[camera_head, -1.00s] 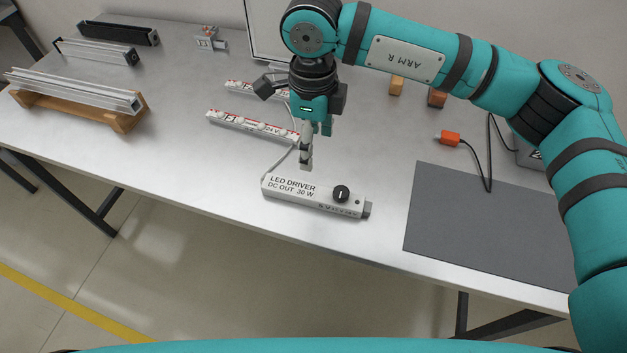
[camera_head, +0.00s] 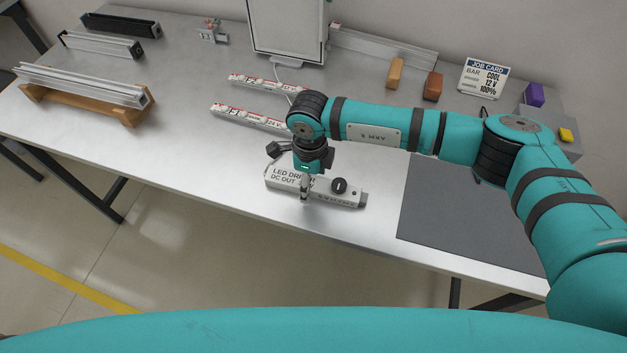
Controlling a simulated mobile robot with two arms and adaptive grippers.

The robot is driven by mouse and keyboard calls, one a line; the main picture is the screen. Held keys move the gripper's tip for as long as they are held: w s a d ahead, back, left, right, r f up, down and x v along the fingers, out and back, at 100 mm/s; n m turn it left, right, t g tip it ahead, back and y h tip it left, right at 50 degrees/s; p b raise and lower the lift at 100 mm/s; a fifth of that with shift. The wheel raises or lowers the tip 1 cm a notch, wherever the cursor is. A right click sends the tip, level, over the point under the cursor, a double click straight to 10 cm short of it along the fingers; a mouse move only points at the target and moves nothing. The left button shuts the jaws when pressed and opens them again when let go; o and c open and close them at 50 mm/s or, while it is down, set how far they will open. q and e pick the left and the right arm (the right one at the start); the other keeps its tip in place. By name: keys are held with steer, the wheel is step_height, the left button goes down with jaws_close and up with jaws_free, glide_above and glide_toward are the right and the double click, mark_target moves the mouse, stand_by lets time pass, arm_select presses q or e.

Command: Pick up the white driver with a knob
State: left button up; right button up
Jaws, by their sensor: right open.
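The white LED driver (camera_head: 320,192) with a black knob (camera_head: 339,186) lies flat near the front edge of the metal table. Its printed label is partly covered by my right gripper. My right gripper (camera_head: 306,193) points down over the driver's middle, left of the knob, with a finger in front of the driver's front side. The jaws are open, and the far finger is hidden. I cannot tell whether the fingers touch the driver. My left gripper is not in view.
Two white 24 V strips (camera_head: 248,117) lie behind the driver. A dark grey mat (camera_head: 450,225) lies to the right. Metal profiles on a wooden rack (camera_head: 125,115) stand at the left. A job card (camera_head: 483,79) and coloured blocks (camera_head: 432,86) stand at the back.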

steer(key=shift+f, duration=0.45)
steer(key=c, duration=1.4)
steer(key=shift+r, duration=0.15)
